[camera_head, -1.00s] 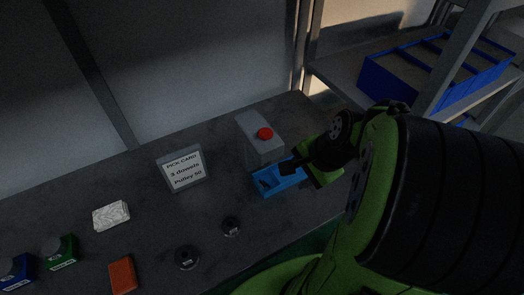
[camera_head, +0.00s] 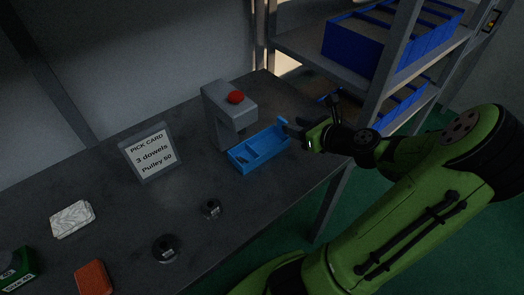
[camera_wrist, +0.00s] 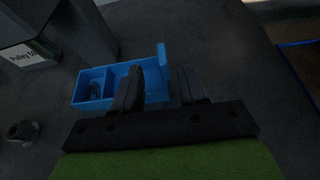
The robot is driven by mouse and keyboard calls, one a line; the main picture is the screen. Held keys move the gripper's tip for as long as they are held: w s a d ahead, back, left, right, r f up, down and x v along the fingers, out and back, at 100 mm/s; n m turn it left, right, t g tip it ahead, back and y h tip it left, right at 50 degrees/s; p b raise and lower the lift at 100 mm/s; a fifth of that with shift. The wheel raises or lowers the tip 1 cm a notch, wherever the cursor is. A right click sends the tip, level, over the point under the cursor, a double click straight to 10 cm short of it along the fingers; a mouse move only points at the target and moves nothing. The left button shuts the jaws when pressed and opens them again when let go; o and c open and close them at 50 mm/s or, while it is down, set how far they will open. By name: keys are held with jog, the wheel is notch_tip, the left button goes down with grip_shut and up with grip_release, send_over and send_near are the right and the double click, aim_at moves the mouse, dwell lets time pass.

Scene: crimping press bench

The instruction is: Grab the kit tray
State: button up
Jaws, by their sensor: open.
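The kit tray (camera_head: 262,157) is a small blue open box with compartments, lying on the grey bench beside the press. In the wrist view the tray (camera_wrist: 91,103) shows small dark items in its left compartment and a raised tab at its right end. My gripper (camera_head: 291,129) is open at the tray's right end. In the wrist view the fingers of my gripper (camera_wrist: 160,85) appear on either side of that raised end. I cannot tell whether they touch it. One finger hides part of the tray's front wall.
The grey press with a red button (camera_head: 236,97) stands close behind the tray. A pick card (camera_head: 151,152), two dark pulleys (camera_head: 166,248), a white block (camera_head: 72,219) and an orange block (camera_head: 93,278) are to the left. A shelf with blue bins (camera_head: 358,45) stands at the right.

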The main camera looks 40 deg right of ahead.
aim_at(286, 121)
jog(key=b+x, duration=0.2)
jog(key=x, duration=0.4)
jog(key=shift+w+d+f, duration=0.15)
jog(key=shift+w, duration=0.1)
jog(key=shift+s, duration=0.1)
jog(key=shift+c, duration=0.4)
grip_shut()
